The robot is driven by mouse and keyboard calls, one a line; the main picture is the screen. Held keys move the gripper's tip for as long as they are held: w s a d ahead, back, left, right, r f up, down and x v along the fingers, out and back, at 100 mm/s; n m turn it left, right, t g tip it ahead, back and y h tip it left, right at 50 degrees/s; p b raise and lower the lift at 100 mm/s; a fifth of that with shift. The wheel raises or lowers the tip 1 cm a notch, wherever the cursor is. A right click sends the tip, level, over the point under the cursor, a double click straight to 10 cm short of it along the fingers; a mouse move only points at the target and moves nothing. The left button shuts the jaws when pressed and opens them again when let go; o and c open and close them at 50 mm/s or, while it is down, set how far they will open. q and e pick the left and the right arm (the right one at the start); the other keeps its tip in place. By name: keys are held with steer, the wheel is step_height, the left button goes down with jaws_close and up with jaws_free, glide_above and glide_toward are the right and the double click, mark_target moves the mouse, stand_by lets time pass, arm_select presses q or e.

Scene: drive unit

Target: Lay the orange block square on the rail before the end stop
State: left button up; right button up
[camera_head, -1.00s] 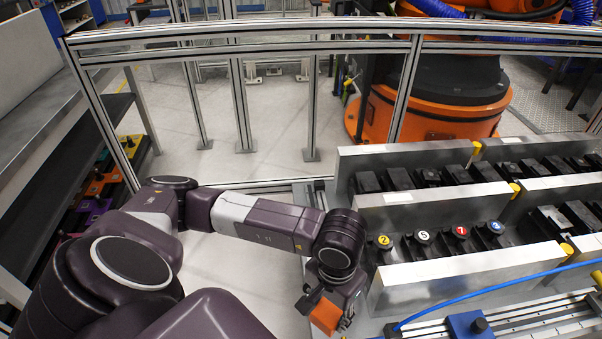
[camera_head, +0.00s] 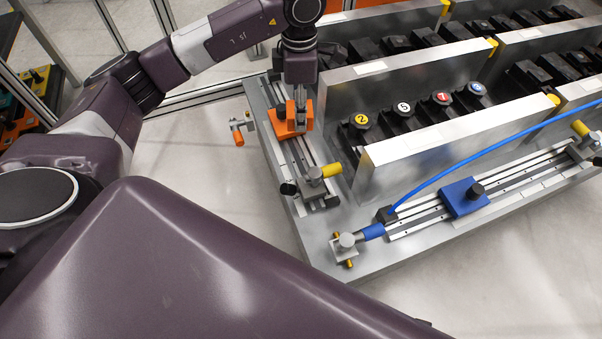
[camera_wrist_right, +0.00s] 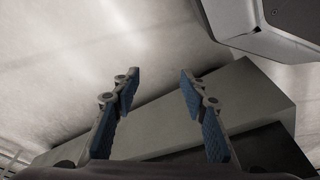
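The orange block (camera_head: 287,124) is at the short rail (camera_head: 309,155) on the left of the metal plate, and looks roughly in line with it. I cannot tell whether it rests fully on the rail. My left gripper (camera_head: 301,117) points down at it, with its fingers at the block's right part, apparently closed on it; the fingertips are partly hidden. A clamp-like stop with a yellow tip (camera_head: 331,170) stands at the near end of this rail, apart from the block. My right gripper (camera_wrist_right: 155,76) is open and empty in the right wrist view.
A blue block (camera_head: 464,197) with a black knob sits on the long front rail, with a blue cable above. Metal walls (camera_head: 440,139) with numbered black parts rise right of the short rail. An orange-tipped clamp (camera_head: 239,134) sticks out left of the plate.

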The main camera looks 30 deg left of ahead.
arm_select(q)
steer(key=n, duration=0.1)
steer(key=w+n+b, duration=0.1)
steer(key=n, duration=0.1)
steer(key=shift+w+a, duration=0.2)
steer(key=shift+w, duration=0.1)
steer(key=shift+f, duration=0.3)
step_height(320, 180, down, 19)
steer(key=b, duration=0.3)
arm_select(e)
step_height(320, 180, up, 11)
steer(key=w, duration=0.2)
steer(key=shift+w+r+t, duration=0.15)
steer(key=shift+r+t, duration=0.05)
steer(key=shift+t, duration=0.2)
arm_select(q)
steer(key=shift+f, duration=0.1)
steer(key=shift+f, duration=0.15)
arm_select(e)
steer(key=shift+r, duration=0.3)
steer(key=shift+r, duration=0.1)
